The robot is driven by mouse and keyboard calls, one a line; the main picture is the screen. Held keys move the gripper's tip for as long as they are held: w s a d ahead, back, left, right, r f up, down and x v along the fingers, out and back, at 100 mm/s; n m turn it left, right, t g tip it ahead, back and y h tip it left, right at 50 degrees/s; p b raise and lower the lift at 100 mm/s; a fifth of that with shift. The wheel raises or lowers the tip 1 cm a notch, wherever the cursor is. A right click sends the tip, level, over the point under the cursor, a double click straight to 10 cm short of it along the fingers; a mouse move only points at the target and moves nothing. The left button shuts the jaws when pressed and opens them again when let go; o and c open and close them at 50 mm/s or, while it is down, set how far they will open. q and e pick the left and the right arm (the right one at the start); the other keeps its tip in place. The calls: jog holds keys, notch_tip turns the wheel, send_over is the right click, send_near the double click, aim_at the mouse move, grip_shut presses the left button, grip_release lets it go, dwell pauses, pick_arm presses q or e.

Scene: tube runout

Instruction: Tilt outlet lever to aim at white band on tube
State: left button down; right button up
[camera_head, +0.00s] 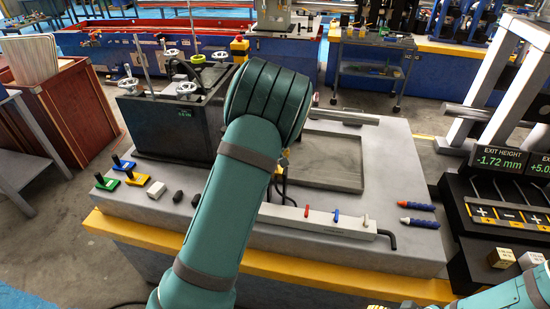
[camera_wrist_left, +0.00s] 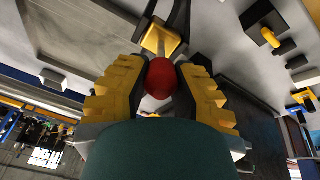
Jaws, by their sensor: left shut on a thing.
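In the left wrist view my left gripper (camera_wrist_left: 160,72) has its yellow fingers closed around a red ball knob (camera_wrist_left: 160,80), which I take to be the outlet lever's end. A yellow block and a thin rod (camera_wrist_left: 165,42) show just beyond the knob. In the head view my teal left arm hides the lever and the left gripper. A screen reading EXIT HEIGHT -1.72 mm (camera_head: 499,157) stands at the right. Only a sliver of what seems my right gripper (camera_head: 377,307) shows at the bottom edge.
A dark box with handwheels (camera_head: 172,125) stands on the grey bench (camera_head: 400,170) left of my arm.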

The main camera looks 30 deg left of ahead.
pick_arm(q)
jog(key=shift+f, duration=0.15)
jog(key=c, duration=0.8)
grip_release()
jog(key=shift+o, duration=0.2)
jog(key=v, duration=1.2)
jog(key=shift+f, duration=0.1)
